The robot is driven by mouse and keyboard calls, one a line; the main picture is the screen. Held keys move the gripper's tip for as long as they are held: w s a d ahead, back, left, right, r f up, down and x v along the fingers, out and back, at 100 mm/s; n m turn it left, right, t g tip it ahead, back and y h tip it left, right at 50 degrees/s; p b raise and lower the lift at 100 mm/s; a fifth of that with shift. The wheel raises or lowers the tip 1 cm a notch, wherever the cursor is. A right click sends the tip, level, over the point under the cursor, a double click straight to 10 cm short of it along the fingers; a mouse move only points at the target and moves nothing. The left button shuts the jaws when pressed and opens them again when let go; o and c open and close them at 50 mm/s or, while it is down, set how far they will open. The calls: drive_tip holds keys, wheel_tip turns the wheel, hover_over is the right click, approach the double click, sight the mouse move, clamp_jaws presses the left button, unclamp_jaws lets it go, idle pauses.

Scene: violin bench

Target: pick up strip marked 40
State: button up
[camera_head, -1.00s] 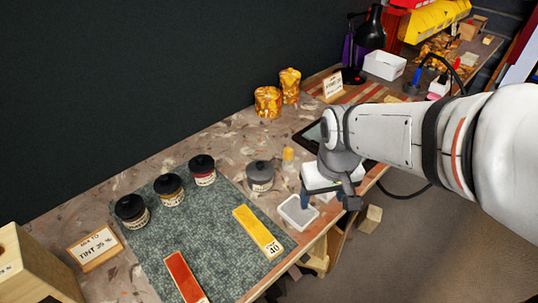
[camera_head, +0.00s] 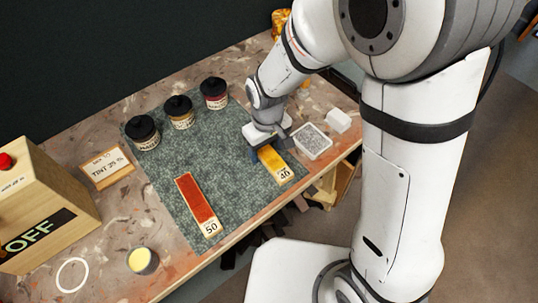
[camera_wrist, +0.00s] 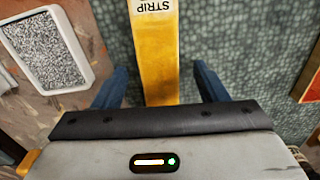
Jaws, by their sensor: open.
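The yellow strip marked 40 (camera_head: 279,167) lies on the green mat (camera_head: 228,171) near its right edge, its label end toward the table's front. My gripper (camera_head: 268,149) is over the far end of this strip, which it partly hides. In the wrist view my gripper (camera_wrist: 160,88) is open, with one blue finger on each side of the yellow strip (camera_wrist: 157,55) and gaps between. The top of the wrist view shows the word STRIP on its white label. I cannot tell how high the fingers are above the mat.
A red strip marked 50 (camera_head: 198,203) lies left on the mat. Several dark-lidded jars (camera_head: 179,112) stand along the mat's back. A grey speckled tray (camera_head: 312,141) and a white block (camera_head: 338,120) are right of the yellow strip. A wooden OFF box (camera_head: 45,205) stands left.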

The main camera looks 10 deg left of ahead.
drive_tip(key=shift+f, duration=0.75)
drive_tip(key=shift+c, duration=0.4)
drive_tip(key=c, duration=1)
